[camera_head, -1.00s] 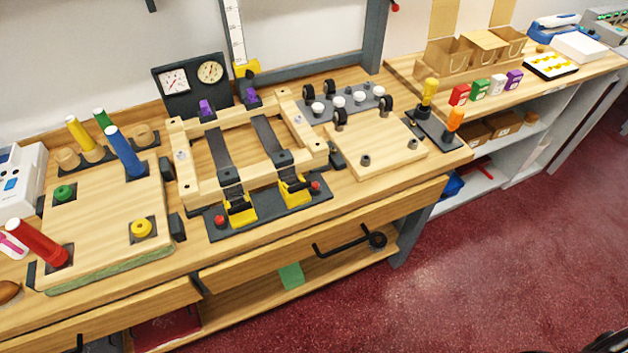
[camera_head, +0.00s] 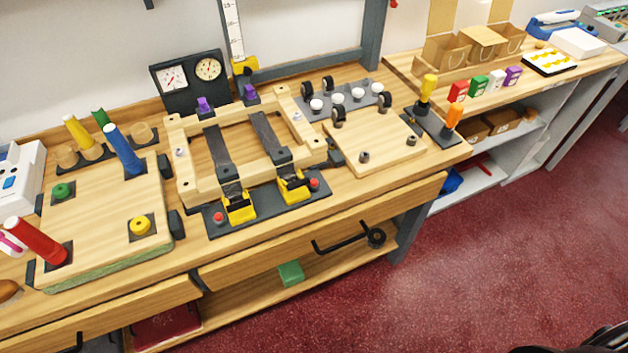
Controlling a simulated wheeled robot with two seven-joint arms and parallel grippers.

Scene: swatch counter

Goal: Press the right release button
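The right release button (camera_head: 314,183) is a small red button on the dark base plate (camera_head: 265,212), just right of the right yellow buckle (camera_head: 293,186). A second red button (camera_head: 218,217) sits at the plate's left end, beside the left yellow buckle (camera_head: 240,207). Dark straps run from both buckles over a wooden frame (camera_head: 183,175). Nothing touches or covers the right button. How far either button is pressed is too small to tell. Neither of my grippers shows in the head view.
A wooden board with colored handles (camera_head: 100,215) lies left of the frame. Another board (camera_head: 375,150) lies to its right. A drawer with a black handle (camera_head: 340,240) is below the front edge. A gauge panel (camera_head: 190,80) stands behind.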

